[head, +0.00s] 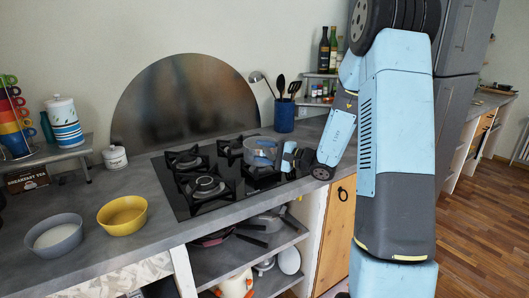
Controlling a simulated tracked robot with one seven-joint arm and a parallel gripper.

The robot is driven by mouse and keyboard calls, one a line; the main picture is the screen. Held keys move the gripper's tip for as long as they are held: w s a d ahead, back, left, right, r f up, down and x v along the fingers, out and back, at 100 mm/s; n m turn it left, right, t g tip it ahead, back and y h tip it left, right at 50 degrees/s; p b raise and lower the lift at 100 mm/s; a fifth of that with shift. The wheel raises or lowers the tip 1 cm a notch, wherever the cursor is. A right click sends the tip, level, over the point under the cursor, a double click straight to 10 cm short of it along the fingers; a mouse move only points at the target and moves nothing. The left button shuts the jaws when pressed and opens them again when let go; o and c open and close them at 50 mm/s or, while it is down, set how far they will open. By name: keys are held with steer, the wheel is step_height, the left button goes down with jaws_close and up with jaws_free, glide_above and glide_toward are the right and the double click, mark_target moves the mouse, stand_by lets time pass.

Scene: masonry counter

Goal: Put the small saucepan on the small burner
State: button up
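The small saucepan (258,146), grey metal, is at the right side of the black gas hob (185,209). It is above the front right burner (261,173) and partly overlaps the back right burner (231,148) in the picture. I cannot tell whether it rests on a grate or hangs just above. My gripper (279,157) is at the saucepan's right side, with blue parts at and beside the pan's wall. Its fingertips are too small and overlapped to show whether they are closed on the pan.
A yellow bowl (123,216) and a grey bowl (55,236) stand left of the hob. A blue utensil crock (284,116) stands behind its right side. A white jar (115,158) and mug rack (15,120) are at left. Pans lie on the shelf (225,262) below.

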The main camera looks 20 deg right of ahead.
steer(key=shift+o, duration=0.8)
steer(key=v, duration=1.4)
steer(key=s+a+r+n+g+h, duration=0.45)
steer(key=s+a+n+g, duration=0.25)
steer(key=s+a+g, duration=0.5)
steer(key=s+d+r+n+t+h, duration=0.2)
steer(key=s+r+t+h, duration=0.1)
steer(key=s+h, duration=0.2)
steer(key=s+d+r+n+t+h, duration=0.1)
steer(key=s+d+r+t+h, duration=0.1)
steer(key=s, duration=0.7)
steer(key=shift+s+r+n+t+h, duration=0.25)
steer(key=shift+r+n+t+h, duration=0.25)
steer(key=shift+r+h, duration=0.85)
